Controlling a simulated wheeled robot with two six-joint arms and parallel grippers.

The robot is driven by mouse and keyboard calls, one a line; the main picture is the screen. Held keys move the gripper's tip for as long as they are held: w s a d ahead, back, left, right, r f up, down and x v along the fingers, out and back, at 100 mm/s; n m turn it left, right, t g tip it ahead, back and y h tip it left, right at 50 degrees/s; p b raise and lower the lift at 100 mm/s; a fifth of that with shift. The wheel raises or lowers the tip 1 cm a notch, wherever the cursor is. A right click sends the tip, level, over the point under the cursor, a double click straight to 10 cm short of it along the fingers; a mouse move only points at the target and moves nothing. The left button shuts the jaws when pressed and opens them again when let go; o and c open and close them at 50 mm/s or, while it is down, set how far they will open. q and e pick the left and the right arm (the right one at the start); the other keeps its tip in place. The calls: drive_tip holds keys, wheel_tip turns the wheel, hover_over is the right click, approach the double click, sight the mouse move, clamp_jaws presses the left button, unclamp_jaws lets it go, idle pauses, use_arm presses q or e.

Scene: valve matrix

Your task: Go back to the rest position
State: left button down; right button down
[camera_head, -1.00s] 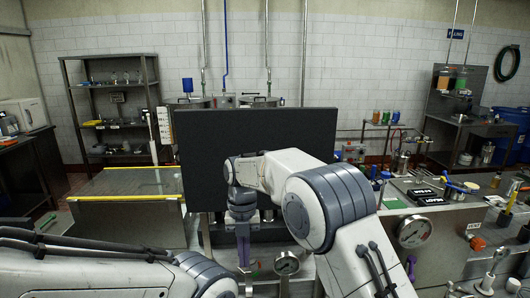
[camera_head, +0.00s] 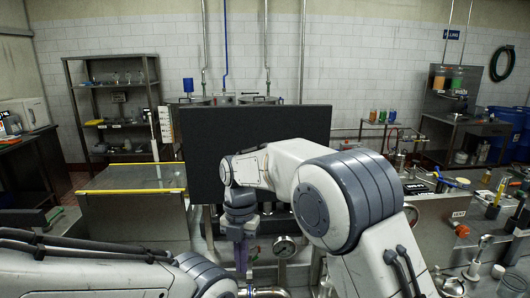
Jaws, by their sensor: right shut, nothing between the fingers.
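My right gripper (camera_head: 242,264) hangs below its grey-white arm at the lower middle, fingers pointing down and shut, with nothing between them. It is in front of the pipework below the dark panel (camera_head: 262,125), beside a round gauge (camera_head: 284,247). I cannot tell whether it touches the pipe behind it. My left arm comes in from the lower left; its gripper is not in view. My right arm's big elbow hides much of the middle right of the bench.
A steel cabinet with a yellow strip (camera_head: 132,190) stands left of the panel. Metal pipes (camera_head: 262,291) run at the lower middle. At the right are a bench with a VENT label (camera_head: 458,214), an orange knob (camera_head: 462,231) and upright handles. A shelf (camera_head: 113,98) stands against the back wall.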

drive_tip(key=s+d+m, duration=0.5)
drive_tip(key=s+m, duration=0.8)
drive_tip(key=s+d+m+t+y, duration=0.1)
drive_tip(key=s+d+m, duration=0.4)
drive_tip(key=s+m, duration=0.7)
drive_tip(key=shift+s+m+t, duration=0.3)
drive_tip(key=shift+s+m, duration=0.1)
drive_tip(key=shift+s, duration=0.35)
